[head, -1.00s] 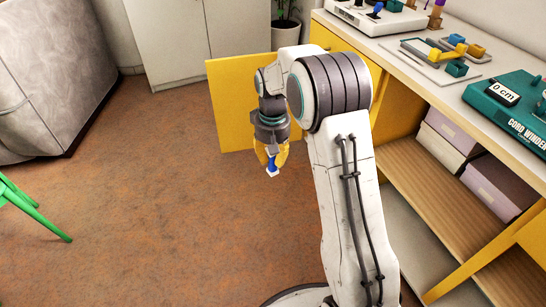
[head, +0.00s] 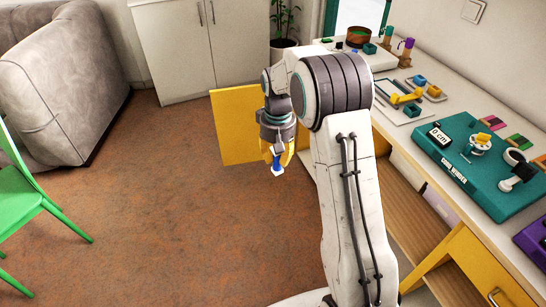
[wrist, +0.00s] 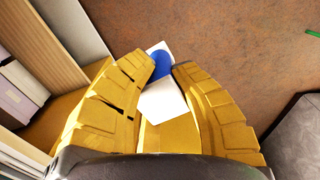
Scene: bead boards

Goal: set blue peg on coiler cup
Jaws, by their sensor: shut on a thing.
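My gripper (head: 277,160) has yellow fingers and is shut on the blue peg (head: 277,169), which has white ends. It holds the peg above the open floor, left of the counter and well away from the boards. In the wrist view the fingers (wrist: 163,70) close around the peg, and its blue part (wrist: 161,64) shows between the tips. The teal cord winder board (head: 450,150) lies on the counter at the right. It carries a small round whitish part (head: 480,143) and a white and black part (head: 516,168). I cannot tell which part is the coiler cup.
The counter (head: 443,108) also holds a tray with yellow and blue blocks (head: 405,100), a brown pot (head: 358,37) and a purple board (head: 535,240). A yellow cabinet door (head: 235,125) stands open. A green chair (head: 30,200) and grey sofa (head: 60,85) are at left. The floor between is clear.

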